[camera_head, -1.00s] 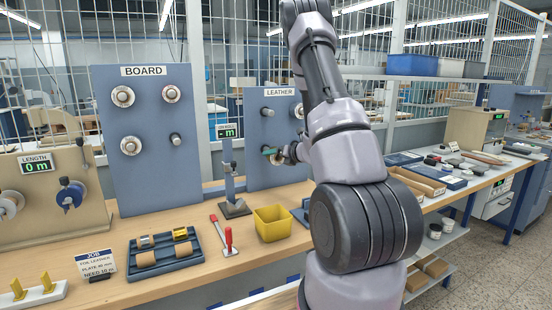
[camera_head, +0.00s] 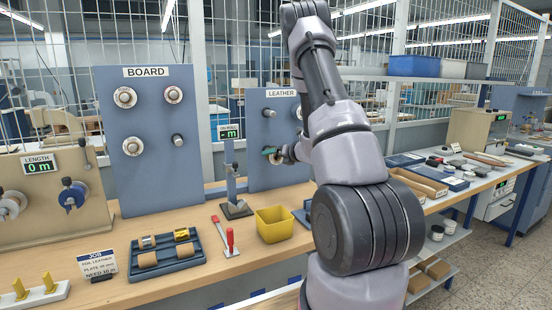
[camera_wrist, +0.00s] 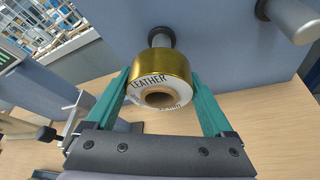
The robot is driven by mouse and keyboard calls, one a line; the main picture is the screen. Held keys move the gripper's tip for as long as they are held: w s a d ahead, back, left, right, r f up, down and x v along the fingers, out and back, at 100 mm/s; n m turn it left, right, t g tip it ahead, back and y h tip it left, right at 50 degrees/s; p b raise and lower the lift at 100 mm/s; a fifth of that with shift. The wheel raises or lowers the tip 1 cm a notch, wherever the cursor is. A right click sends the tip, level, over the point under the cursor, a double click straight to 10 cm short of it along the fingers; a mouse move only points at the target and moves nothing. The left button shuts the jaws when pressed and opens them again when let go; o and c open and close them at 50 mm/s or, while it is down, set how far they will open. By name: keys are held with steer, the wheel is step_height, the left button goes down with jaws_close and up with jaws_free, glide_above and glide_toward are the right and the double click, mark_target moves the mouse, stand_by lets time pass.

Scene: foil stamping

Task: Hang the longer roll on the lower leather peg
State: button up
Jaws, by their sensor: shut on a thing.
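My gripper (camera_wrist: 159,76) is shut on a gold foil roll (camera_wrist: 160,72) marked LEATHER, with its pale end and brown core facing the wrist camera. A grey peg (camera_wrist: 160,37) on the blue board stands directly behind the roll, in line with it. I cannot tell whether the peg's tip is inside the core. In the head view my gripper (camera_head: 272,153) is at the lower part of the LEATHER board (camera_head: 255,179), with the roll mostly hidden. A second peg (camera_wrist: 291,18) shows at the upper right of the wrist view. An upper leather peg (camera_head: 268,113) is in the head view.
The BOARD panel (camera_head: 155,190) holds several pegs, some with rolls. An ON ROLL meter stand (camera_head: 236,208), yellow bin (camera_head: 274,224), red-handled tool (camera_head: 230,239) and blue tray (camera_head: 140,276) of rolls are on the bench. Bare wood lies below the held roll.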

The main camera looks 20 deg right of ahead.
steer(key=shift+w+a, duration=0.1)
steer(key=shift+w, duration=2.4)
steer(key=o, duration=1.2)
steer(key=shift+o, duration=0.2)
steer(key=v, duration=1)
steer(key=shift+s, duration=0.4)
steer(key=shift+r, duration=0.1)
